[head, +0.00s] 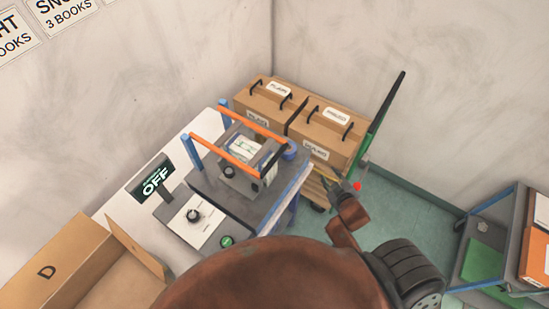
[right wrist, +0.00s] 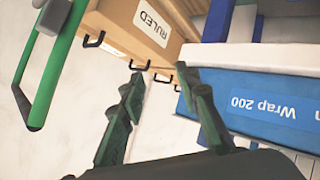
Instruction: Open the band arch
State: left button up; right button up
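A machine (head: 240,185) stands on the white table, with a grey top, blue posts and two orange bars (head: 225,150) raised over it. The orange bars look like an arch, but I cannot tell for certain which part is the band arch. My right gripper (head: 343,186) is beyond the machine's right edge, apart from the orange bars. In the right wrist view its two dark green fingers (right wrist: 165,105) are spread with nothing between them. A blue panel marked "Wrap 200" (right wrist: 255,103) is just right of the fingers. My left gripper is not in view.
Labelled cardboard boxes (head: 330,128) with black handles stand behind the machine. A green upright bar (head: 381,125) rises beside them and also shows in the wrist view (right wrist: 48,85). A cart (head: 495,245) is right.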

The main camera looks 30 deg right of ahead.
aim_at(274, 158)
jog(key=w+a+r+n+t+y, duration=0.25)
jog(key=w+r+n+t, duration=0.2)
jog(key=r, duration=0.35)
jog(key=w+a+r+n+t+y, duration=0.25)
jog(key=r+n, duration=0.25)
jog(key=r, duration=0.4)
jog(key=s+a+r+n+g+y, duration=0.4)
jog(key=s+a+n+g+y, duration=0.3)
jog(key=a+n+y, duration=0.7)
jog(key=w+a+n+p, duration=0.1)
jog(key=w+a, duration=0.1)
jog(key=w+a+r+n+t+p, duration=0.1)
jog(key=w, duration=0.1)
jog(key=shift+a+n+y, duration=0.3)
jog(key=shift+a+n, duration=0.05)
jog(key=shift+s, duration=0.1)
grip_shut()
